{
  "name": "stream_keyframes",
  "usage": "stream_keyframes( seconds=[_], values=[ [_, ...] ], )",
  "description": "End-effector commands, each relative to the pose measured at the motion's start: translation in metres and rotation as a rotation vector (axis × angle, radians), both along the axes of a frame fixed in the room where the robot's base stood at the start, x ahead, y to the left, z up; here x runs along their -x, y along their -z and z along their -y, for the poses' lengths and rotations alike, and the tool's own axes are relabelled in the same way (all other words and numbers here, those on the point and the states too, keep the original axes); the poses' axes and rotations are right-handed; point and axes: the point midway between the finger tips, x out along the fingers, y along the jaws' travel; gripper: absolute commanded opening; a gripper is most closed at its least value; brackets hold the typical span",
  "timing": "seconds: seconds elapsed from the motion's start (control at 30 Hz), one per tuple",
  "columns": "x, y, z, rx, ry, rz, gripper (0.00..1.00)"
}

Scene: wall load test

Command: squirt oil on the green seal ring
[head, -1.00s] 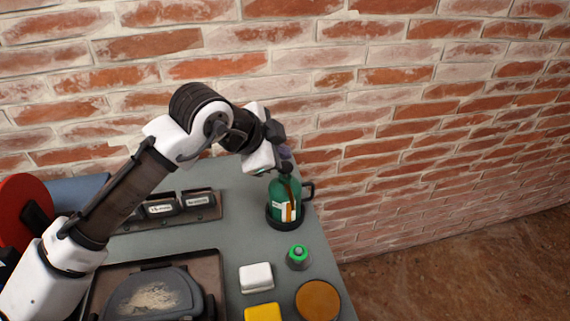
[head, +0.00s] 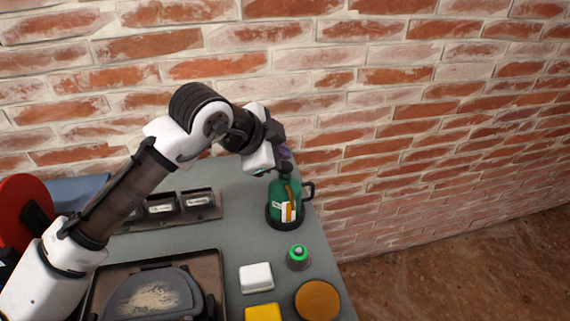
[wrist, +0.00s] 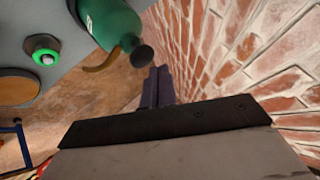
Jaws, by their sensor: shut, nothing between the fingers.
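The green oil can (head: 284,198) stands upright at the table's right side, near the brick wall, with a black base, a dark handle on its right and a brown spout down its front. It also shows in the wrist view (wrist: 112,22). The green seal ring (head: 299,251) sits around a small grey fitting in front of the can, and shows at the upper left of the wrist view (wrist: 43,44). My gripper (head: 285,152) is just above and behind the can's top. Its fingers (wrist: 158,82) are together and empty, apart from the can in the wrist view.
A white block (head: 256,277), a yellow block (head: 263,313) and a round brown disc (head: 318,300) lie near the ring. A dark tray (head: 215,262) and a rack of labelled bins (head: 194,199) are to the left. The brick wall (head: 420,120) is close behind.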

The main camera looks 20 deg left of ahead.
Motion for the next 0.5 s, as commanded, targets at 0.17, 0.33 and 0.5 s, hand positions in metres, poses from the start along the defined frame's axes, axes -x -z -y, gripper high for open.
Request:
stream_keyframes(
  seconds=[0.17, 0.33, 0.5],
  values=[
    [-0.0001, 0.0016, 0.0001, 0.001, 0.001, 0.0, 0.0],
    [-0.0002, 0.0077, 0.0004, 0.002, 0.002, 0.001, 0.0],
    [0.0, 0.0084, 0.0002, 0.0, 0.0, 0.0, 0.0]
  ],
)
